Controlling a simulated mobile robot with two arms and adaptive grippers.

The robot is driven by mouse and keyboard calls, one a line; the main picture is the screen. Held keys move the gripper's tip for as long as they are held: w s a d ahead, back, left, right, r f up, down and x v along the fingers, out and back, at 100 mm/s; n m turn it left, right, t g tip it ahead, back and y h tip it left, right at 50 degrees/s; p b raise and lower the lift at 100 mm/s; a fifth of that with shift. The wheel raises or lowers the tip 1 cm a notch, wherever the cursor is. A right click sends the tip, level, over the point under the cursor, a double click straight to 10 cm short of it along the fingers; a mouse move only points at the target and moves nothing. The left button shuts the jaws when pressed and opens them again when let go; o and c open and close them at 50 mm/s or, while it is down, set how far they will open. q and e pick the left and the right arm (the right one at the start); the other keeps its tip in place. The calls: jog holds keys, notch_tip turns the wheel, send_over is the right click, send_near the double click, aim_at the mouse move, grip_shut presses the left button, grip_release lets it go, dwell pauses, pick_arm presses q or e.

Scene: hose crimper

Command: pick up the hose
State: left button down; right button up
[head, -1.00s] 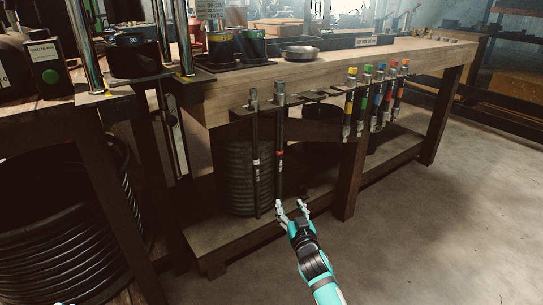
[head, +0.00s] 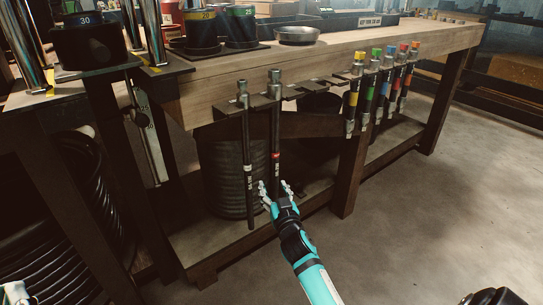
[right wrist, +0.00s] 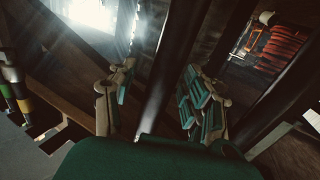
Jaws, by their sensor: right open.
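Two thin black hoses with metal top fittings hang upright from a rack on the bench's front edge. The left hose (head: 247,150) has a pale label. The right hose (head: 276,130) has a red band and a pale label. My right gripper (head: 275,187) is open at the lower part of the right hose. In the right wrist view a dark hose (right wrist: 172,70) runs between the two spread fingers (right wrist: 158,95); whether they touch it is unclear. A pale tip, apparently my left gripper (head: 15,292), barely shows at the bottom left corner.
Several short hoses with coloured bands (head: 354,95) hang farther right on the wooden bench (head: 330,60). A coiled black hose (head: 222,170) stands on the lower shelf (head: 205,238) behind. A bench leg (head: 348,175) is right of the gripper. The floor at right is clear.

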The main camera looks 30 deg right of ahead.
jog(key=shift+s+a+r, duration=0.1)
jog(key=shift+s+r, duration=0.05)
grip_shut()
dwell(0.9)
